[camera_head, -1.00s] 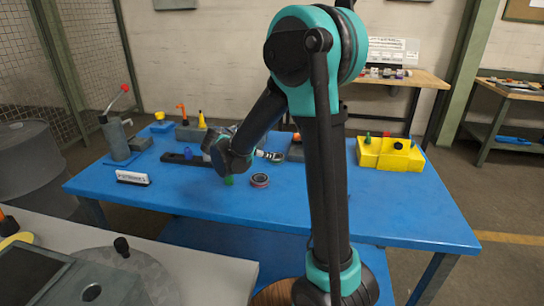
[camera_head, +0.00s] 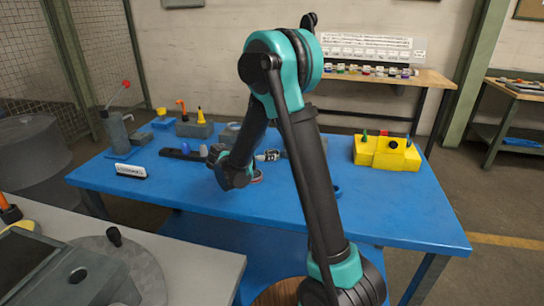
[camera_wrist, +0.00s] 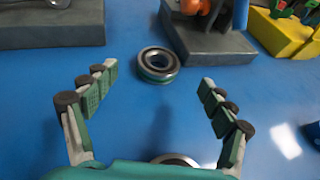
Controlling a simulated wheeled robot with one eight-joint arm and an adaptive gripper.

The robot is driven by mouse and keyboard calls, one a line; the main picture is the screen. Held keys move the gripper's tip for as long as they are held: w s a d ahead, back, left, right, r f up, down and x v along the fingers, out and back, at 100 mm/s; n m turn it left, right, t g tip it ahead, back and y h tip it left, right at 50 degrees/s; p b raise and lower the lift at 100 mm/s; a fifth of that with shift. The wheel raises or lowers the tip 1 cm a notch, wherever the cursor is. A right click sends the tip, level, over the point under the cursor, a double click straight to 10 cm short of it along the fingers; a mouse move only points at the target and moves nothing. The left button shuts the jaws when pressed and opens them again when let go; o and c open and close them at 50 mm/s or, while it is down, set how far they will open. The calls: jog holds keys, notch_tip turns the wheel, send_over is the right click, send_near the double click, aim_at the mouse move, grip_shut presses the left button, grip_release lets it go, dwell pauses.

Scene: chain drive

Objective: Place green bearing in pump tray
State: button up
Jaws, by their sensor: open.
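In the wrist view, the green bearing (camera_wrist: 157,66), a metal ring with a green band on its side, lies flat on the blue table. My gripper (camera_wrist: 158,76) is open and empty, its fingers spread wide with the bearing ahead between and just beyond their tips. A second metal ring (camera_wrist: 176,160) shows at the bottom edge, partly hidden by my gripper's body. In the head view my gripper (camera_head: 234,178) is low over the table; a ring (camera_head: 257,178) shows just right of it, mostly hidden. I cannot tell which container is the pump tray.
A yellow block (camera_head: 386,153) with small pegs stands at the table's right. A dark tray (camera_head: 172,153) with bluish parts, grey fixtures (camera_head: 196,130) and a lever press (camera_head: 118,135) stand left and behind. A blue ring (camera_head: 338,190) lies right of my arm.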

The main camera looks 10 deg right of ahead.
aim_at(274, 152)
jog(key=shift+x, duration=3.6)
jog(key=shift+a+f, duration=0.1)
jog(key=c, duration=1.7)
